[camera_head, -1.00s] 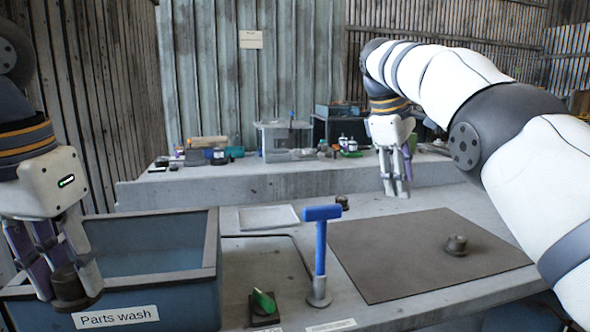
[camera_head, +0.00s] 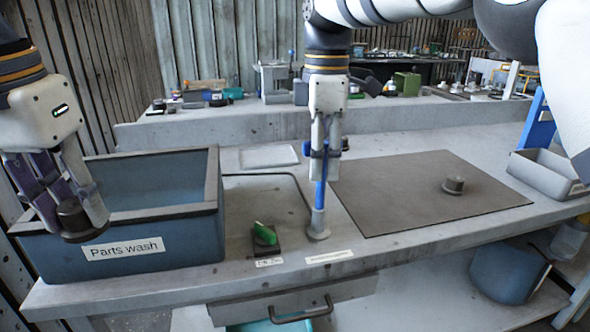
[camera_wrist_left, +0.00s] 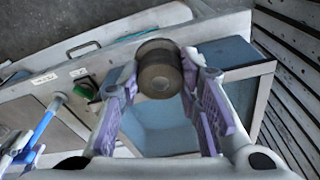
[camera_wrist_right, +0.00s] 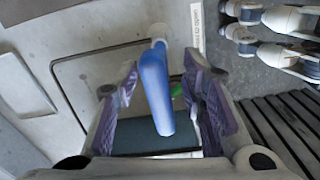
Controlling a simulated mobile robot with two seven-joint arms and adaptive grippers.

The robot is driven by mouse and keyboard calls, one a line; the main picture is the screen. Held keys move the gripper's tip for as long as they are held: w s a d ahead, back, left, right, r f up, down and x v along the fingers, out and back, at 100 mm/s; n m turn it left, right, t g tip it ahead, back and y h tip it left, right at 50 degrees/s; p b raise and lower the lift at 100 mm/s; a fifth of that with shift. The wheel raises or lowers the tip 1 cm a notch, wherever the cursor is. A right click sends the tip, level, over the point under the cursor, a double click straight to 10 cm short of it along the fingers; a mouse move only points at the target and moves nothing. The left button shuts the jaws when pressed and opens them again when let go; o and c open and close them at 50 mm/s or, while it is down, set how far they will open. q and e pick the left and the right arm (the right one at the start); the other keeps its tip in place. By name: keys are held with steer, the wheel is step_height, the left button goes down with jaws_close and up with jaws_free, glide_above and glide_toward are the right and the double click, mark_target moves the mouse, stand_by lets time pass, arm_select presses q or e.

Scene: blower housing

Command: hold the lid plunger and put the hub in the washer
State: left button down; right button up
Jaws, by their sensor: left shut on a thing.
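My left gripper (camera_head: 70,212) is shut on the hub, a dark stepped cylinder (camera_head: 72,215), in front of and above the near left part of the washer's rim. The hub also shows between the fingers in the left wrist view (camera_wrist_left: 159,70). The washer is a blue open bin (camera_head: 190,237) labelled "Parts wash". The lid plunger, a blue T-handled post (camera_head: 320,195) on a grey round foot, stands upright right of the washer. My right gripper (camera_head: 326,152) is at its top, pointing down. In the right wrist view the blue handle (camera_wrist_right: 157,85) lies between the spread fingers, with gaps on both sides.
A green rocker switch (camera_head: 265,234) sits between washer and plunger. A brown mat (camera_head: 400,195) carries another dark stepped part (camera_head: 453,185). A grey tray (camera_head: 550,178) is at the right. A raised ledge (camera_head: 230,125) runs behind.

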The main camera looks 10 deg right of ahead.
mark_target(320, 207)
steer(key=shift+f, duration=1.5)
steer(key=shift+c, duration=0.2)
jaws_close()
steer(key=shift+f, duration=0.1)
